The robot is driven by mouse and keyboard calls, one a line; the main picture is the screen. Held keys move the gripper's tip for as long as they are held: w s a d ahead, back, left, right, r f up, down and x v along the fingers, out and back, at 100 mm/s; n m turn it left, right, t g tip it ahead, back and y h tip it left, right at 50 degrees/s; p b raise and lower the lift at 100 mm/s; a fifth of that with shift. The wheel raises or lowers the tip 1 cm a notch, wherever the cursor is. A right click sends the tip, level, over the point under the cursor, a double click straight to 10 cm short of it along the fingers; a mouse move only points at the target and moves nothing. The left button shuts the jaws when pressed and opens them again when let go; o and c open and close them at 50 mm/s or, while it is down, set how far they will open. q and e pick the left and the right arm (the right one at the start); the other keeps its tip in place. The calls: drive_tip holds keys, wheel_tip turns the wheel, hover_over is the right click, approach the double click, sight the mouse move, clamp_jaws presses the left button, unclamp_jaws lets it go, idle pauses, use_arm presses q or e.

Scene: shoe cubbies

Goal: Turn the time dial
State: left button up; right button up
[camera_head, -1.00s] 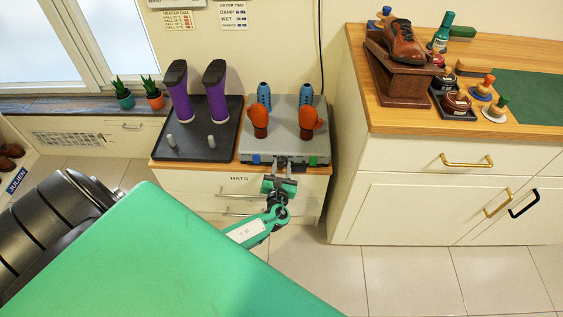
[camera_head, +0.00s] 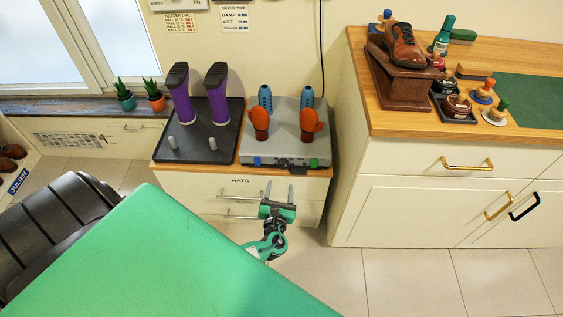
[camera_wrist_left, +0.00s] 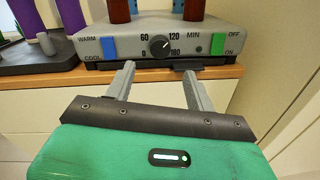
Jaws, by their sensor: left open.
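The time dial (camera_wrist_left: 159,46) is a small black knob on the front of the grey dryer box (camera_head: 246,147). In the left wrist view it sits among the marks 60, 120 and 180 MIN; its light mark seems to point to the upper right, near 120. My left gripper (camera_head: 279,187) is open and empty, in front of and below the dryer front. In the left wrist view its two fingers (camera_wrist_left: 159,73) point at the panel, one on each side of the dial and apart from it. My right gripper is not in view.
The panel has a blue WARM/COOL switch (camera_wrist_left: 108,47) and a green OFF/ON switch (camera_wrist_left: 217,44). Orange-brown gloves (camera_head: 309,125) stand on the dryer. Purple boots (camera_head: 218,95) are on a black tray (camera_head: 190,152) to the left. A wooden-topped counter (camera_head: 400,122) stands to the right.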

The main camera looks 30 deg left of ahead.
use_arm(q)
drive_tip(key=v, duration=0.5)
drive_tip(key=shift+s+d, duration=0.2)
drive_tip(key=shift+s, duration=0.1)
